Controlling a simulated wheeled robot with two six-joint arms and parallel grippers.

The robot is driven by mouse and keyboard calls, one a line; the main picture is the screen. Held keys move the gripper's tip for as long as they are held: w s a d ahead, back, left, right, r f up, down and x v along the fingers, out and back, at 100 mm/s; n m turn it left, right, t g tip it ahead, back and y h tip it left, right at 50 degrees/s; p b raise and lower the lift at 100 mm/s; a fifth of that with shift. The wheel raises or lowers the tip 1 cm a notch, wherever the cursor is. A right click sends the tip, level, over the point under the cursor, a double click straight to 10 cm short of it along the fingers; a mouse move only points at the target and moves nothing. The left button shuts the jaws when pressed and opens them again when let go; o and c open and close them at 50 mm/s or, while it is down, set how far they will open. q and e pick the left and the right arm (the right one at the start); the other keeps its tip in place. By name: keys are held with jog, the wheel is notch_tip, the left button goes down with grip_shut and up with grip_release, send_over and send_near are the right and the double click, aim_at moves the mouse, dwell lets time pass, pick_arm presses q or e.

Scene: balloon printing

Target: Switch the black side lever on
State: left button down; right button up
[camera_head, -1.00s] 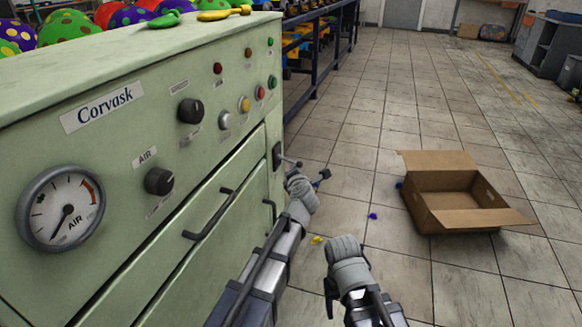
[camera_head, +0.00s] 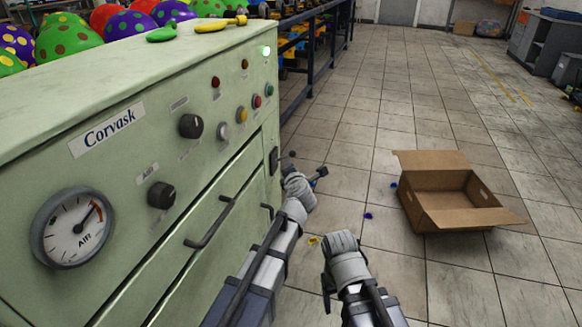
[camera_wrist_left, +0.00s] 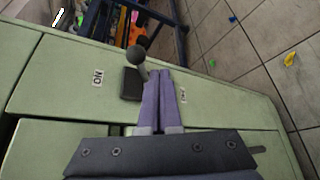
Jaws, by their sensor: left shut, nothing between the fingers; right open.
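The black side lever (camera_head: 290,154) is on the right side of the green Corvask machine (camera_head: 130,190). My left gripper (camera_head: 321,173) is shut and empty. Its purple fingers (camera_wrist_left: 163,78) are just right of the lever in the wrist view; whether they touch it I cannot tell. My right gripper (camera_head: 328,288) is low in the head view, open, clear of the machine.
The air gauge (camera_head: 73,228) needle points to the upper right. A green light (camera_head: 266,52) glows on the panel's top right corner. Drawer handles (camera_head: 210,225) stick out of the front.

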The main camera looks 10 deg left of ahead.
pick_arm(q)
jog(key=s+r+p, duration=0.4)
jog(key=s, duration=0.3)
jog(key=shift+s+a+r, duration=0.2)
jog(key=shift+s+a, duration=0.1)
jog(key=shift+a, duration=0.05)
